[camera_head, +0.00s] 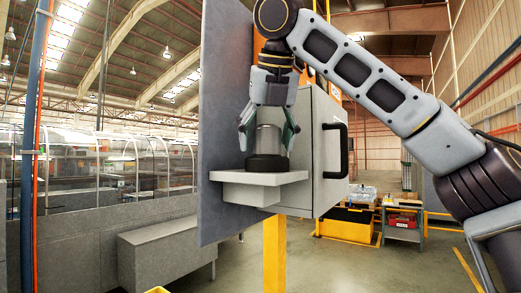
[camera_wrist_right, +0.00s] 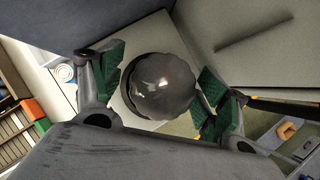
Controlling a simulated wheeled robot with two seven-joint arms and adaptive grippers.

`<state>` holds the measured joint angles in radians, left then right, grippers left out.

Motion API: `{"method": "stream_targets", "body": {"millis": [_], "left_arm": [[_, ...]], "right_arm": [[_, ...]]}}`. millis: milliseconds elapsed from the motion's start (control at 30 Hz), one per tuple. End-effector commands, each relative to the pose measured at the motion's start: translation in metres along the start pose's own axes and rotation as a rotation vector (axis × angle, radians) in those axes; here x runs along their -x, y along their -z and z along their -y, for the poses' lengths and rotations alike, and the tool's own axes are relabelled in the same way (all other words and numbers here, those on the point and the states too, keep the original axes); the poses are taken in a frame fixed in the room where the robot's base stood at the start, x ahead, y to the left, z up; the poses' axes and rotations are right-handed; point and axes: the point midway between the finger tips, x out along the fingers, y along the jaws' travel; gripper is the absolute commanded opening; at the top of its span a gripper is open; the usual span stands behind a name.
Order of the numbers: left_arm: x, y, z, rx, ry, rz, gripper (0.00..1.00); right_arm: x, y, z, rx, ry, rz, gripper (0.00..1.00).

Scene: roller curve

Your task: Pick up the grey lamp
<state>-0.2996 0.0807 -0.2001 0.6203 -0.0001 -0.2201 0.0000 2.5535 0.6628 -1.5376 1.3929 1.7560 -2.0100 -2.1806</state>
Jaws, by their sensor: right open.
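The grey lamp (camera_head: 269,141) stands upright on a small light shelf (camera_head: 234,178), with a dark base (camera_head: 267,163) under its grey body. My right gripper (camera_head: 268,128) comes down from above, with its green-padded fingers on either side of the lamp. In the right wrist view the lamp's round, shiny top (camera_wrist_right: 160,86) lies between the open fingers of the right gripper (camera_wrist_right: 165,92). A gap shows on the left side there; on the right the pad is close to the lamp, and I cannot tell whether it touches. My left gripper is not in view.
A grey panel (camera_head: 220,80) stands upright just left of the shelf. A grey cabinet (camera_head: 325,140) with a black handle (camera_head: 336,150) stands close on the right. A yellow post (camera_head: 274,255) is below. Workbenches (camera_head: 405,220) stand farther back on open floor.

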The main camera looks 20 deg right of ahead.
Motion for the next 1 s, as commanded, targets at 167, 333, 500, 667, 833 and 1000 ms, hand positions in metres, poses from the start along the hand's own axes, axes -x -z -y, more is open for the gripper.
{"method": "stream_targets", "body": {"millis": [167, 333, 500, 667, 833, 1000], "left_arm": [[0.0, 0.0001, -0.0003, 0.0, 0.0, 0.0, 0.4], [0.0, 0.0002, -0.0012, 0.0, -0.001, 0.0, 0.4], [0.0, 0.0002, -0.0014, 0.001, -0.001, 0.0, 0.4], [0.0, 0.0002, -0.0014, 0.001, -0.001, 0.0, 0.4], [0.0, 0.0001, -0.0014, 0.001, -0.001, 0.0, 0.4], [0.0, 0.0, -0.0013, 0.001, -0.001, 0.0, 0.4]], "right_arm": [[0.0003, 0.0001, -0.0001, 0.0, 0.0, 0.0, 0.74], [0.0003, 0.0, -0.0002, 0.0, 0.0, 0.0, 0.74], [0.0003, 0.0, -0.0003, 0.0, 0.0, 0.0, 0.59], [0.0002, 0.0, -0.0003, 0.0, 0.0, 0.0, 0.38], [0.0005, 0.0, -0.0003, 0.0, 0.0, 0.001, 0.22], [0.0006, -0.0001, -0.0003, 0.0, 0.0, 0.001, 0.22]]}}
